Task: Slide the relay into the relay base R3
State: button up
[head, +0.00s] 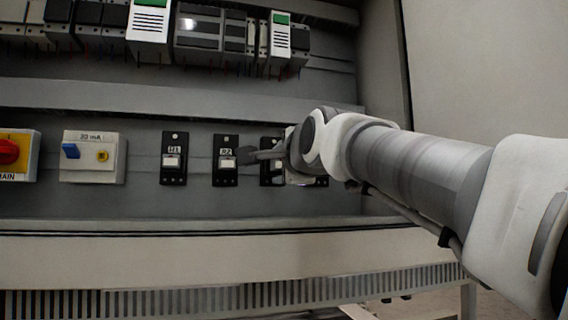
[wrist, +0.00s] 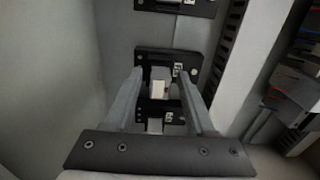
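The relay bases are black, upright sockets on the grey panel, each with a small label and a white block. R1 (head: 173,158) and R2 (head: 225,160) are clear in the head view. The base to their right (head: 266,174), by its place R3, is partly hidden by my gripper (head: 262,155). In the wrist view my gripper (wrist: 160,72) has its two fingers well apart, reaching over a black base (wrist: 152,54). A white block (wrist: 157,88), perhaps the relay, shows between the fingers, with gaps visible on both sides. Its seating in the base cannot be told.
Another base (wrist: 176,5) lies beyond the fingers. A yellow-and-red main switch (head: 14,155) and a white 30 mA unit (head: 93,157) are at left. A grey duct (head: 180,97) runs above the bases, below a row of wired modules. A ledge (head: 180,232) runs below.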

jog(key=shift+s, duration=0.1)
jog(key=b+v, duration=0.5)
jog(key=v, duration=1.2)
jog(key=shift+s+r, duration=0.1)
jog(key=shift+s, duration=0.05)
